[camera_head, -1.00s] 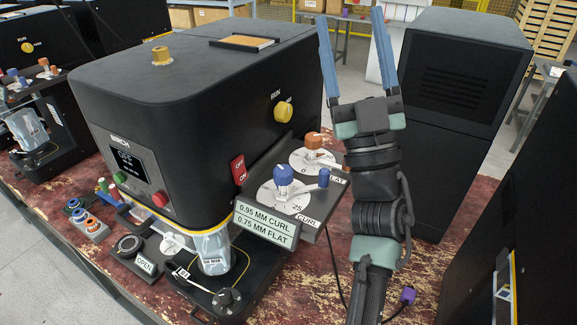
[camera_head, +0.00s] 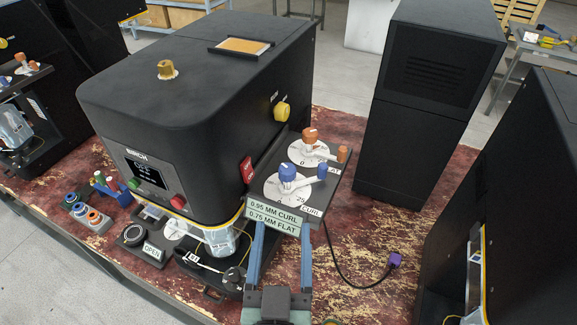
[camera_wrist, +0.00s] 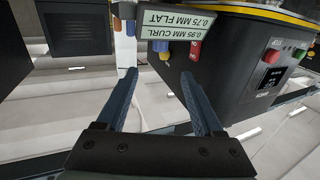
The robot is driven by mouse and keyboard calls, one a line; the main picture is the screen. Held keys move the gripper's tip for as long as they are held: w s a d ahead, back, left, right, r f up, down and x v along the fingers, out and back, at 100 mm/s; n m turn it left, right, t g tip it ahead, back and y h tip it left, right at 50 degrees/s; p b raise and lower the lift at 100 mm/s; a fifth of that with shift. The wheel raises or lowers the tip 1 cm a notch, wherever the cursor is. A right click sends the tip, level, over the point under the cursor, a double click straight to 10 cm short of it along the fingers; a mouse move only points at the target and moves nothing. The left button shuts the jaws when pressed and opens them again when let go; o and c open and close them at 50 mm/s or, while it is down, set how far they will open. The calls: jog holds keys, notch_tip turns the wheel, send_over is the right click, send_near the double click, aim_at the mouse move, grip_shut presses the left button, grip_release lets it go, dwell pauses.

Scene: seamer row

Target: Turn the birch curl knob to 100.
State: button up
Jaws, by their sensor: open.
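The black machine marked BIRCH (camera_head: 200,70) carries a side panel with two dials. The curl knob (camera_head: 288,172) is blue and sits over a white dial (camera_head: 275,190) where "25" shows at the edge near the CURL label. A small blue post (camera_head: 322,171) stands right of it. The exact setting is too small to read. My gripper (camera_head: 281,232) is open and empty, its two blue fingers pointing up at the panel's front, just below the knob and apart from it. In the wrist view my gripper (camera_wrist: 157,78) is open beneath the upside-down sign.
The orange FLAT knob (camera_head: 309,136) stands behind the curl knob. The sign (camera_head: 272,216) hangs at the panel's front. A red switch (camera_head: 246,170) and a yellow RUN knob (camera_head: 282,111) are on the machine's side. A black cabinet (camera_head: 425,110) stands right; the table between is mostly clear.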

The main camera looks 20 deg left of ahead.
aim_at(287, 175)
jog(key=p+x, duration=0.4)
jog(key=x, duration=0.9)
jog(key=shift+d+f+p, duration=0.1)
jog(key=shift+p, duration=0.3)
grip_shut()
